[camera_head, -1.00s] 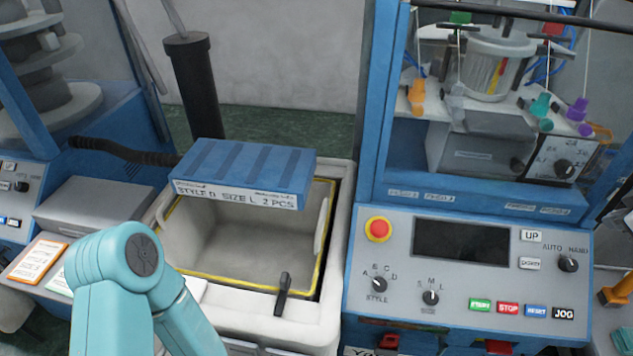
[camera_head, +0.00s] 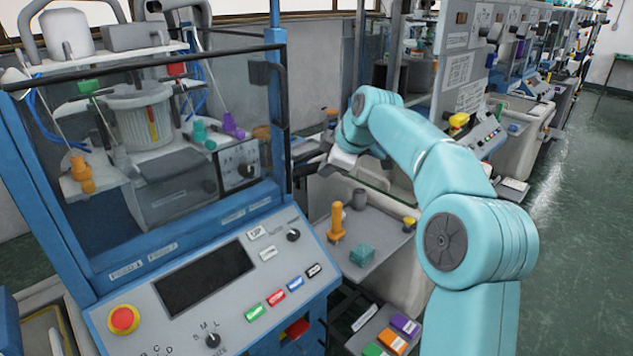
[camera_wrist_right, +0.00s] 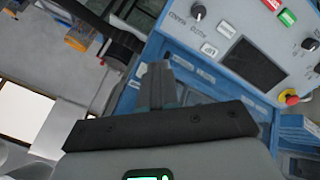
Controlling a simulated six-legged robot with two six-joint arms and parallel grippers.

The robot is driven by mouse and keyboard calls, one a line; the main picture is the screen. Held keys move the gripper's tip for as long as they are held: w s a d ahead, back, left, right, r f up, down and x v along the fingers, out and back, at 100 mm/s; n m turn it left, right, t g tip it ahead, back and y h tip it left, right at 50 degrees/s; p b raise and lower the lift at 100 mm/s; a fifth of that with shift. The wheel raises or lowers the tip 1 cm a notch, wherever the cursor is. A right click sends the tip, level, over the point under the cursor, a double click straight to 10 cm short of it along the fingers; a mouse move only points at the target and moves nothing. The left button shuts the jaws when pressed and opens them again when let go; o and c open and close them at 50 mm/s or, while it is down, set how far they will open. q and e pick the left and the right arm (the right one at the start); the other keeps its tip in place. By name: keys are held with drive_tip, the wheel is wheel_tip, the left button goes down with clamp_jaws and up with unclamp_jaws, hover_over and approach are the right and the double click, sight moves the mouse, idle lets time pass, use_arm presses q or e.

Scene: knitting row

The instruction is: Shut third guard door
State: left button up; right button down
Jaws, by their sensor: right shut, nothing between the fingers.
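A blue machine with a clear guard door (camera_head: 180,110) in its frame stands at the left of the head view. A dark bar runs along the door's upper edge, and yarn parts show behind the clear panel. I cannot tell for sure how far the door is closed or which number it has. My right gripper (camera_head: 345,163) is at the machine's right side, partly hidden by its own arm. In the wrist view my right gripper (camera_wrist_right: 158,70) is shut and empty, with the blue machine behind its fingers. My left gripper is out of view.
The control panel (camera_head: 205,285) with a red stop button (camera_head: 123,320) slopes below the door. More machines stand behind at the right. Green floor (camera_head: 560,250) is free at the far right.

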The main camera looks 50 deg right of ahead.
drive_tip(key=w+d+r+m+t+h, duration=0.1)
drive_tip(key=w+d+r+t+h, duration=0.1)
drive_tip(key=d+h, duration=0.35)
drive_tip(key=n+t+y+b, duration=0.4)
drive_tip(key=n+t+b, duration=0.55)
drive_tip(key=b, duration=0.75)
approach(275, 185)
drive_tip(key=shift+n+g, duration=0.35)
drive_tip(key=shift+g, duration=0.1)
drive_tip(key=w, duration=0.2)
drive_tip(key=w+p, duration=0.1)
drive_tip(key=w, duration=0.4)
drive_tip(key=shift+d+r+p, duration=0.3)
drive_tip(key=shift+d, duration=0.1)
drive_tip(key=shift+d, duration=0.1)
